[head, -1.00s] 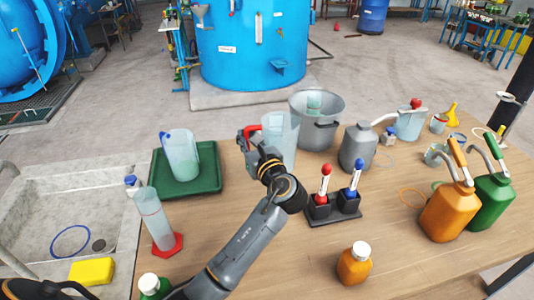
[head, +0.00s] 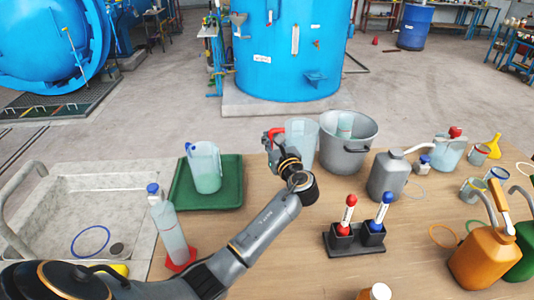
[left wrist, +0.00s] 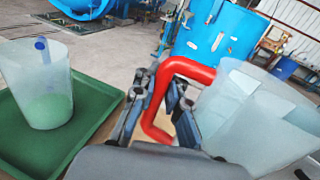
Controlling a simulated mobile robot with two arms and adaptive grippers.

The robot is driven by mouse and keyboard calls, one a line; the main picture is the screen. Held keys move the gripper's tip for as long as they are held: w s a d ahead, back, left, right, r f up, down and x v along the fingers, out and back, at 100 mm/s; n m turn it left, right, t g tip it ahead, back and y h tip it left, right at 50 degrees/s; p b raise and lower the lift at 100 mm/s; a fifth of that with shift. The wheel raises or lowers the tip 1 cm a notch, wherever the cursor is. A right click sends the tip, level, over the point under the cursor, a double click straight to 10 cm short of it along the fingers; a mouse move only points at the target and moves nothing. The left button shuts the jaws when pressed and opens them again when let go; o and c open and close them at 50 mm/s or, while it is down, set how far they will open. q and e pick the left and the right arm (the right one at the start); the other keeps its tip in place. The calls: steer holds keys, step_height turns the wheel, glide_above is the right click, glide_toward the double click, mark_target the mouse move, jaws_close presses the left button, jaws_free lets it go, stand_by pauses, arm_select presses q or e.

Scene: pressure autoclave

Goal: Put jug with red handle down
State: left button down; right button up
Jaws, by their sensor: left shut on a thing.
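The clear jug with the red handle (head: 304,136) is upright near the table's back edge, left of the grey pot. My left gripper (head: 274,144) is shut on its red handle, on the jug's left side. In the left wrist view the red handle (left wrist: 190,68) passes between the fingers (left wrist: 166,100), and the clear jug body (left wrist: 255,115) is at the right. The jug's base is partly hidden, so I cannot tell whether it touches the table. My right gripper is not in view.
A blue-handled jug (head: 206,172) with pale green liquid stands on the green tray (head: 180,200). The grey pot (head: 349,148) is close right of the held jug. A grey canister (head: 387,180) and a black stand with red and blue-capped items (head: 345,245) are nearby. Bare tabletop (head: 300,225) lies in front.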

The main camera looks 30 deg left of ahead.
arm_select(q)
steer(key=w+a+f, duration=0.3)
steer(key=a+f, duration=0.1)
steer(key=f, duration=0.5)
steer(key=shift+w+a+f, duration=0.2)
steer(key=shift+w+f, duration=0.05)
steer(key=shift+w, duration=0.15)
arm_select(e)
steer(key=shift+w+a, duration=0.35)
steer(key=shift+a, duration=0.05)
arm_select(q)
steer(key=c, duration=1.4)
jaws_free()
steer(key=shift+f, duration=0.1)
steer(key=shift+o, duration=0.2)
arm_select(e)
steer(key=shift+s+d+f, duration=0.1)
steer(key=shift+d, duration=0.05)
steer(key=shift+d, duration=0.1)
